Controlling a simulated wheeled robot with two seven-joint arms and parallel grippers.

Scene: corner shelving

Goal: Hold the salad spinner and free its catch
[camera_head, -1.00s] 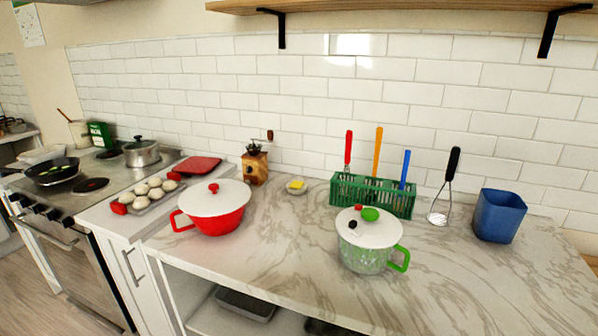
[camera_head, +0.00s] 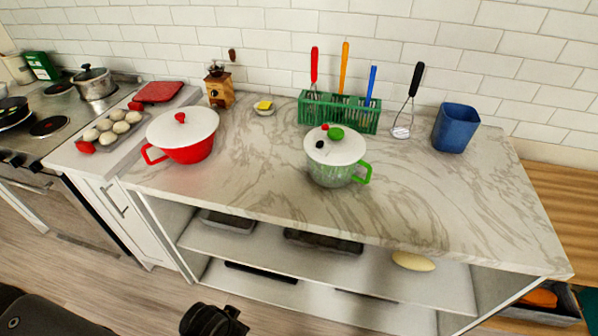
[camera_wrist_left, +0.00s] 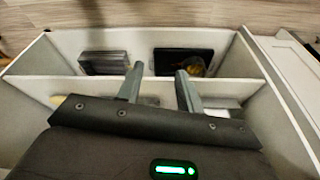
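The salad spinner (camera_head: 333,165) stands upright on the marble counter, right of its middle in the head view. It has a see-through greenish bowl, a white lid, and a green side handle (camera_head: 362,173) on the right. On the lid are a green knob (camera_head: 336,133), a small black button (camera_head: 320,145) and a small red piece (camera_head: 325,127). Which of these is the catch I cannot tell. In the left wrist view my left gripper (camera_wrist_left: 157,84) is open and empty, facing the shelves below the counter, away from the spinner. My right gripper cannot be made out.
A red pot with white lid (camera_head: 190,152) stands left of the spinner. Behind it are a green utensil rack (camera_head: 338,116), a whisk (camera_head: 402,130) and a blue container (camera_head: 455,128). The counter (camera_head: 440,215) is bare in front and right. Open shelves (camera_head: 330,280) lie below.

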